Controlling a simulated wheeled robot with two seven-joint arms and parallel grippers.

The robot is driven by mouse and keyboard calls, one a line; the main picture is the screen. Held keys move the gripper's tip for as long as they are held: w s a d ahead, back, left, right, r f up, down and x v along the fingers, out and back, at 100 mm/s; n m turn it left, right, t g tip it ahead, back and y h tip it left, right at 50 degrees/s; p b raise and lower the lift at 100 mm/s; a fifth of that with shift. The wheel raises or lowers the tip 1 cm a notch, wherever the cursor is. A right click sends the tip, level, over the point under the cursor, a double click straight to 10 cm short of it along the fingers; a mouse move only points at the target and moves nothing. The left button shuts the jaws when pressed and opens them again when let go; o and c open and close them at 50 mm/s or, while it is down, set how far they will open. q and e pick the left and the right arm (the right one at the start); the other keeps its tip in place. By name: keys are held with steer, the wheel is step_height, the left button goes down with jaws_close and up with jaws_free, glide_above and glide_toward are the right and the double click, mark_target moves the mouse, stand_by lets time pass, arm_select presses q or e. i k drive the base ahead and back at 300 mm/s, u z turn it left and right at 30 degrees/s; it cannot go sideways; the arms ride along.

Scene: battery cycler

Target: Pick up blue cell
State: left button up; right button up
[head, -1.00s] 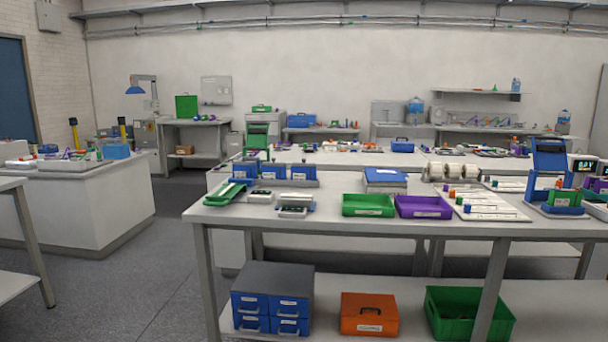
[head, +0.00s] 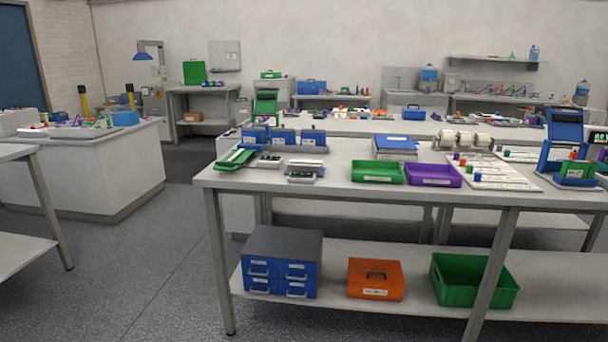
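Several small coloured cells stand along the left side of a white board on the near table's right half. The one that looks blue (head: 476,177) is nearest the table's front edge, just right of the purple tray (head: 434,175). It is very small in this view, so its detail is unclear. A purple cell and an orange cell sit behind it on the white board (head: 505,178). Neither of my grippers is in view.
A green tray (head: 377,172) stands left of the purple one. A blue device (head: 565,130) stands at the right. Below are blue drawers (head: 281,270), an orange case (head: 375,279) and a green crate (head: 447,291). Open floor (head: 130,270) lies to the left.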

mark_target(307, 139)
steer(key=z, duration=0.8)
steer(key=k, duration=1.05)
steer(key=z, duration=1.2)
steer(key=i, duration=1.15)
steer(key=u, duration=0.95)
steer(key=i, duration=1.95)
steer(key=u, duration=1.55)
